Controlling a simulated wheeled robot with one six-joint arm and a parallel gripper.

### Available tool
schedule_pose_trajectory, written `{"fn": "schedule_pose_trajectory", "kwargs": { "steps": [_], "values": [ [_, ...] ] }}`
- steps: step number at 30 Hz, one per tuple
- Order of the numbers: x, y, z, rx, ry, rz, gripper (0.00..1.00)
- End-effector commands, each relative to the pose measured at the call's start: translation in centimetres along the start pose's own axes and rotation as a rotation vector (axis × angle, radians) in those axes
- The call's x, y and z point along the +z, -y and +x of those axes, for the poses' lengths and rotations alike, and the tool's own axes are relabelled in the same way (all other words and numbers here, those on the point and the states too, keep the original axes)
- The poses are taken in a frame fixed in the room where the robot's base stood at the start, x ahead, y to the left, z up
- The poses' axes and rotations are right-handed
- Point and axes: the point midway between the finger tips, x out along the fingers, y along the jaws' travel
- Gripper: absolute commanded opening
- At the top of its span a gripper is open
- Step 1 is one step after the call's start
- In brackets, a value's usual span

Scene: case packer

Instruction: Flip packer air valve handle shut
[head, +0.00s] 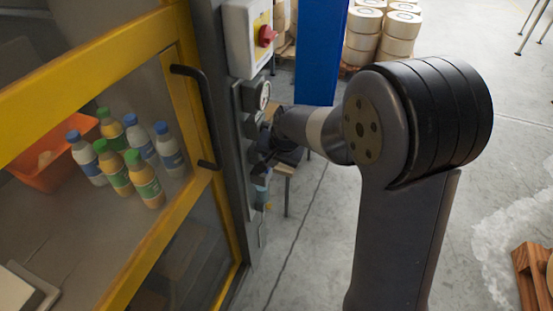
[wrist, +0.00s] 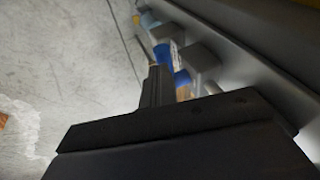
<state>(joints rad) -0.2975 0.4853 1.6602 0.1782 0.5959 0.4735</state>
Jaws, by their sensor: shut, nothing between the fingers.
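My gripper (head: 267,155) is at the side of the grey machine post, just below a round gauge. In the wrist view its dark fingers (wrist: 157,80) are shut with nothing between them. A blue part (wrist: 163,54), which looks like the air valve handle, shows just beyond and beside the fingertips. I cannot tell whether they touch it. More blue (wrist: 182,78) shows to the right of the fingers, partly hidden by them. In the head view a small pale blue part (head: 262,180) sits just below my gripper. The handle's exact angle is not clear.
A gauge (head: 263,95) and a switch box with a red knob (head: 266,36) are on the post above. A yellow-framed door with a black handle (head: 198,117) stands left, bottles (head: 115,170) behind it. A blue column (head: 321,50) stands behind. The floor at right is mostly open.

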Motion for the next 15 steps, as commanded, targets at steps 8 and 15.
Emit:
{"fn": "schedule_pose_trajectory", "kwargs": {
  "steps": [8, 15],
  "values": [
    [0.74, -0.31, 0.58, 0.005, 0.010, 0.001, 0.00],
    [0.89, -0.35, 0.51, 0.009, 0.016, 0.001, 0.00]
  ]
}}
